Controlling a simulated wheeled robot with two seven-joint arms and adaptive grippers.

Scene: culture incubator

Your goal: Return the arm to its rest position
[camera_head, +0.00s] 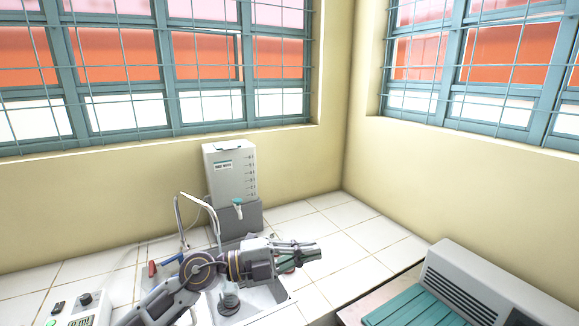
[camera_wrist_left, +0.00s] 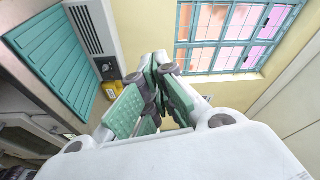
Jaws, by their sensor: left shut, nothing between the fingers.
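My left arm comes in from the lower left in the head view, and its gripper (camera_head: 308,250) points right, held above the tiled counter and sink area. The gripper is shut with nothing in it. In the left wrist view the two green-padded fingers (camera_wrist_left: 158,92) are together and empty. My right gripper is not in view.
A white water tank with a tap (camera_head: 231,172) stands on a grey base behind the arm. A curved metal faucet (camera_head: 180,212) rises beside the sink. A grey vented unit (camera_head: 478,285) with a teal ribbed panel (camera_head: 418,311) is at lower right. Tiled counter (camera_head: 372,234) is clear between them.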

